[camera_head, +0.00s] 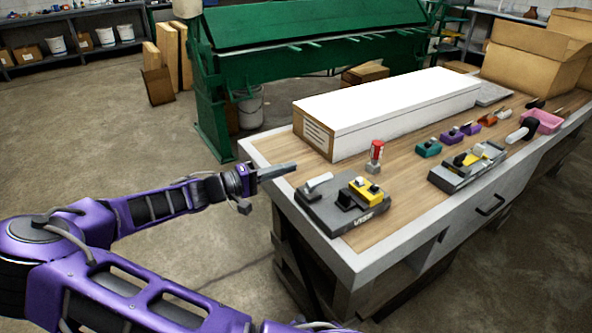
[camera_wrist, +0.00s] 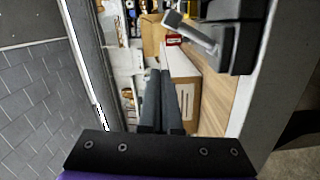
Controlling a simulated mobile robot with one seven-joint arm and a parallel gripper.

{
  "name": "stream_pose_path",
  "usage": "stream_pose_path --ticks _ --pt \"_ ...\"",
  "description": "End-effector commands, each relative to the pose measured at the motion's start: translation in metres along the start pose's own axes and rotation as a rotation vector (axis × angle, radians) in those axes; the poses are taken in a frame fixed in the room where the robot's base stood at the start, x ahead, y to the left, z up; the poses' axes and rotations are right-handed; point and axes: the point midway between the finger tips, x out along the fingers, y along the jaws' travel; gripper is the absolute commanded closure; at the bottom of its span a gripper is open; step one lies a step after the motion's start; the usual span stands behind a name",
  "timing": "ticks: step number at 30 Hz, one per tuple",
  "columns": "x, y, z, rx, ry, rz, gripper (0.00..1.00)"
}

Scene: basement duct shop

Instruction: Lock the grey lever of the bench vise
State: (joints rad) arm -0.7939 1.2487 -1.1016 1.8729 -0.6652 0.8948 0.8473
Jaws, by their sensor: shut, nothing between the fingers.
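The bench vise (camera_head: 345,212) has a dark grey base with a "VISE" label and a yellow block, and sits at the near left corner of the bench. Its light grey lever (camera_head: 318,181) lies at the base's left back side, slightly raised at one end. In the wrist view the lever (camera_wrist: 192,33) shows at upper right against the dark vise body (camera_wrist: 238,40). My gripper (camera_head: 293,167) is shut and empty, just left of and behind the lever, apart from it. Its dark fingers also show in the wrist view (camera_wrist: 160,73). The yellow block is not clear there.
A red-topped item (camera_head: 376,152) stands behind the vise. A long white-topped box (camera_head: 390,105) lies along the bench's back. A second grey device (camera_head: 467,167) and several small coloured clamps are to the right. Bare wood separates them. A green machine (camera_head: 310,60) stands behind.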

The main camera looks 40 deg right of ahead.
Motion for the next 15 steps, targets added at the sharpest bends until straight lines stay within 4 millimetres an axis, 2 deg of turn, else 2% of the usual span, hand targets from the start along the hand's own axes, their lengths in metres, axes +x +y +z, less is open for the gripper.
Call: stream_pose_path --ticks 1,6,10,15 --pt "-0.014 0.000 -0.001 0.000 0.006 -0.002 1.00" --pt "-0.049 0.001 0.000 0.001 0.005 -0.002 1.00" --pt "-0.067 0.002 0.000 0.001 0.003 -0.001 1.00" --pt "-0.078 0.002 0.001 0.000 0.001 0.000 1.00"
